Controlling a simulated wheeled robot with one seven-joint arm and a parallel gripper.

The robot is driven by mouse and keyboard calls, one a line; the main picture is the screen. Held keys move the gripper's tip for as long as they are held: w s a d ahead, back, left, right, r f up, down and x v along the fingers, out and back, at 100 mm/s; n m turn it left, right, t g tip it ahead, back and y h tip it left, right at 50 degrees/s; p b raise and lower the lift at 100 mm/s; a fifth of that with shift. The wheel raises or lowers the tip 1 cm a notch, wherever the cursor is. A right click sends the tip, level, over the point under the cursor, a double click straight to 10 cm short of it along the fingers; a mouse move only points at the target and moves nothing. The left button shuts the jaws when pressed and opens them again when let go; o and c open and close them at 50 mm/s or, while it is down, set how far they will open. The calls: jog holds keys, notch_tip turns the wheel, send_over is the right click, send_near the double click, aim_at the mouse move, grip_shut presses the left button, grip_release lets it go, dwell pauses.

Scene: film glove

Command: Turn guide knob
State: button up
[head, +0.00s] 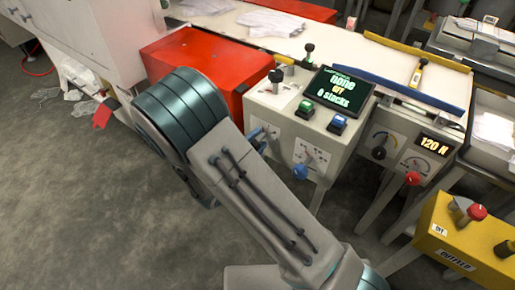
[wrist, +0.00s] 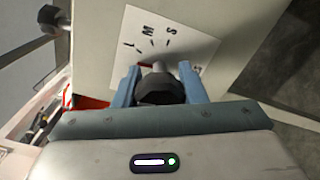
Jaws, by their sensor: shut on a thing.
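In the wrist view a dark faceted knob (wrist: 158,92) sits on a short metal shaft in front of a white dial card (wrist: 185,45) marked S, M and L. A small red mark shows beside the shaft, on the L side; its exact reading is partly hidden. My gripper (wrist: 160,78) is shut on this knob, with one blue-grey finger on each side. In the head view my arm crosses the front left of the white control console (head: 335,125) and hides the gripped knob. Bluish finger-like parts show just past the arm there.
A red box (head: 205,60) stands left of the console. The console's blue knob (head: 300,172), screen (head: 342,88) and green and blue buttons are close by. A red knob (head: 412,178) and yellow outfeed box (head: 465,235) lie right. Open floor (head: 70,190) lies left.

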jog(key=m+b, duration=0.2)
jog(key=f+m+b, duration=0.1)
jog(key=b, duration=0.2)
jog(key=shift+m, duration=0.4)
jog(key=m+b, duration=0.3)
jog(key=b, duration=0.3)
jog(key=shift+m, duration=0.3)
jog(key=m+b, duration=0.3)
jog(key=b, duration=0.2)
jog(key=shift+r, duration=0.1)
jog(key=shift+r+m+b, duration=0.25)
jog(key=shift+m+b, duration=0.65)
jog(key=shift+b, duration=0.3)
jog(key=shift+a, duration=0.1)
jog(key=o, duration=1)
jog(key=shift+s+r, duration=0.1)
